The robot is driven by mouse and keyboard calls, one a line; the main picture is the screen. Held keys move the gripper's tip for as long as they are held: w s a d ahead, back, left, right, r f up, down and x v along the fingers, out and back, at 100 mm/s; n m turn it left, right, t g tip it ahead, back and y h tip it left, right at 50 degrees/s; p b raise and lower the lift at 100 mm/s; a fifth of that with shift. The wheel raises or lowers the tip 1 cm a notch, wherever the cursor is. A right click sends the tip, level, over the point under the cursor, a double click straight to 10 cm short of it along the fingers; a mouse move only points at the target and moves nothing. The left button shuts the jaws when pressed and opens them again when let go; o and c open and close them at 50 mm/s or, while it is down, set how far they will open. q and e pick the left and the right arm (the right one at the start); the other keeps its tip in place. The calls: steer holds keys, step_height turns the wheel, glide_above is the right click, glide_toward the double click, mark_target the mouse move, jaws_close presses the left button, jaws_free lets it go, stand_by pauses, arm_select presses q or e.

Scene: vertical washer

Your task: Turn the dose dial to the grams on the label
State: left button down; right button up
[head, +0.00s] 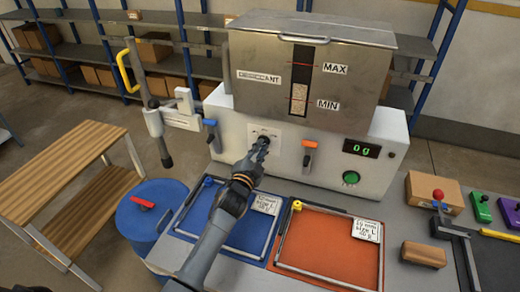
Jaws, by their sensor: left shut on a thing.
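The dose dial (265,138) is a dark knob on a white plate on the front of the machine, mostly covered by my fingers. My left gripper (261,148) is shut on it; its angle and markings cannot be read. The green display (361,149) shows 0 g. A printed label (367,230) lies on the orange tray and another label (266,203) on the blue tray; both are too small to read surely. My right gripper is not in view.
A steel hopper (305,70) with MAX and MIN marks sits on top. An orange lever (309,152), a blue lever (211,131) and a green button (351,178) flank the dial. The orange tray (335,206) and blue tray (190,222) lie in front. A blue drum (140,222) stands left.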

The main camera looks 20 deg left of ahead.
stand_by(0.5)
arm_select(q)
steer(key=c, duration=1.4)
jaws_free()
steer(key=s, duration=1.2)
steer(key=shift+a, duration=0.2)
steer(key=shift+f, duration=0.15)
